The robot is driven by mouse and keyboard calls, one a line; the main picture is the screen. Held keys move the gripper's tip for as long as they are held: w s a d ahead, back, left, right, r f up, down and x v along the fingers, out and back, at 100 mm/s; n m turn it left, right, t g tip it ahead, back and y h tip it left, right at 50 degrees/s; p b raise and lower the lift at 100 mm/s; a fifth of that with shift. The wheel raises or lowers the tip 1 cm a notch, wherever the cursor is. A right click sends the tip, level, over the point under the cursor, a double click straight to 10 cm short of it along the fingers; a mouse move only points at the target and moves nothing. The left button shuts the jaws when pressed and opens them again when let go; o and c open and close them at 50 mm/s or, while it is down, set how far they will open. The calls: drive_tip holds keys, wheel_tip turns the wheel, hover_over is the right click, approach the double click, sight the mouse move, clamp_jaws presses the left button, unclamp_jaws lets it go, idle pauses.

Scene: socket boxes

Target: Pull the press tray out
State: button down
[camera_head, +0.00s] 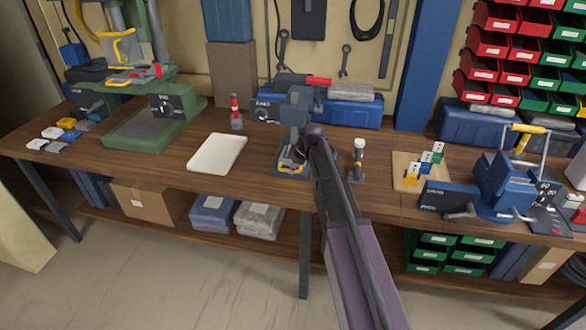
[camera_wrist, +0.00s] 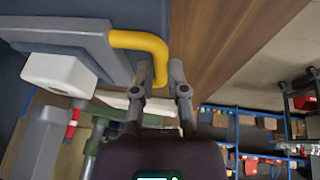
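The press (camera_head: 298,110) is a grey-blue bench machine with a dark labelled plate, standing near the middle of the workbench. Low on its front is the tray with a yellow handle (camera_head: 292,167); my arm partly covers this area. In the wrist view the yellow handle (camera_wrist: 143,42) bends out from the grey tray front (camera_wrist: 75,32). My gripper (camera_wrist: 160,68) is at the handle, with one leg of it between the two fingers. The fingers look apart, with a small gap beside the handle. How far the tray is out is hard to tell.
A white board (camera_head: 217,154) lies left of the press. A small post tool (camera_head: 357,160) stands close on the right. A wooden board with coloured blocks (camera_head: 408,183) and a blue vise-like machine (camera_head: 500,185) are farther right. A green machine (camera_head: 150,125) stands left.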

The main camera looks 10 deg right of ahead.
drive_tip(key=shift+s, duration=0.1)
drive_tip(key=s+a, duration=0.5)
drive_tip(key=s, duration=0.6)
drive_tip(key=c, duration=0.7)
unclamp_jaws()
drive_tip(key=shift+o, duration=0.2)
drive_tip(key=shift+r, duration=0.1)
